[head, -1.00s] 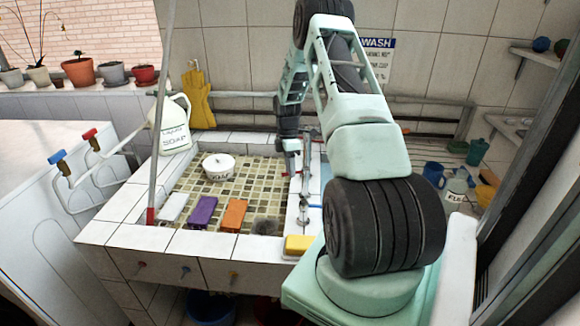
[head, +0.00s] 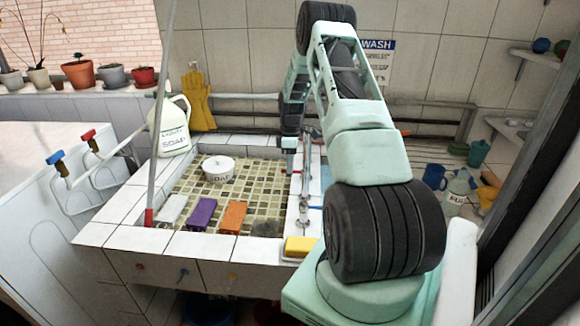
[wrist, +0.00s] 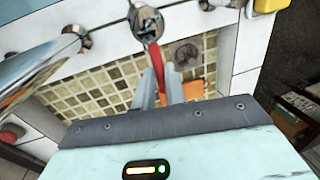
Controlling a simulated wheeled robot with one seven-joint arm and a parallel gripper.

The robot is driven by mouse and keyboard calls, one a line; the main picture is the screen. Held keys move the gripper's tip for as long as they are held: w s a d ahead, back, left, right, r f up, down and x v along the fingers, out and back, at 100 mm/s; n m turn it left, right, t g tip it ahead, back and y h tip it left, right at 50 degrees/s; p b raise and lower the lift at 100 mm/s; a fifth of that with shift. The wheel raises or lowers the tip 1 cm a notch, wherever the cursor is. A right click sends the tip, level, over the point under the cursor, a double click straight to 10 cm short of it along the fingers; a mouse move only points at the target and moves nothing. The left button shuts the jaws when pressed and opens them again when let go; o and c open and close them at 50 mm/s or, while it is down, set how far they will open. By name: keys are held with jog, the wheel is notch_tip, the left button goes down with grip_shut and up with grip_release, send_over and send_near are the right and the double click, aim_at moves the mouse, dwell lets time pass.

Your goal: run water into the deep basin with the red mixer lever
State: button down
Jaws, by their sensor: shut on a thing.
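The red mixer lever (wrist: 156,60) shows in the wrist view, running from the chrome mixer (wrist: 146,22) down between my fingers. My gripper (wrist: 160,84) is shut on this lever. In the head view my gripper (head: 290,166) is at the divider ledge between the tiled basin and the deep basin; the lever is too small there to make out clearly. The deep basin (head: 326,178) is a bluish strip right of the ledge, mostly hidden behind my arm. A chrome spout (wrist: 38,72) crosses the left of the wrist view. I see no running water.
The shallow tiled basin (head: 258,180) holds a white soap pot (head: 218,166). White, purple (head: 202,213) and orange (head: 233,216) blocks lie along its front edge. A yellow sponge (head: 300,246) sits on the front rim. A thin upright pole (head: 158,120) stands at the left.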

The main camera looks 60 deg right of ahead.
jog(key=c, duration=1.5)
grip_release()
jog(key=shift+o, duration=0.2)
jog(key=shift+r, duration=0.1)
jog(key=d+r+b, duration=0.1)
jog(key=r, duration=0.7)
jog(key=w+d+r+b, duration=0.1)
jog(key=d+r+b, duration=0.1)
jog(key=r, duration=0.7)
jog(key=shift+w+b, duration=0.25)
jog(key=shift+b, duration=0.05)
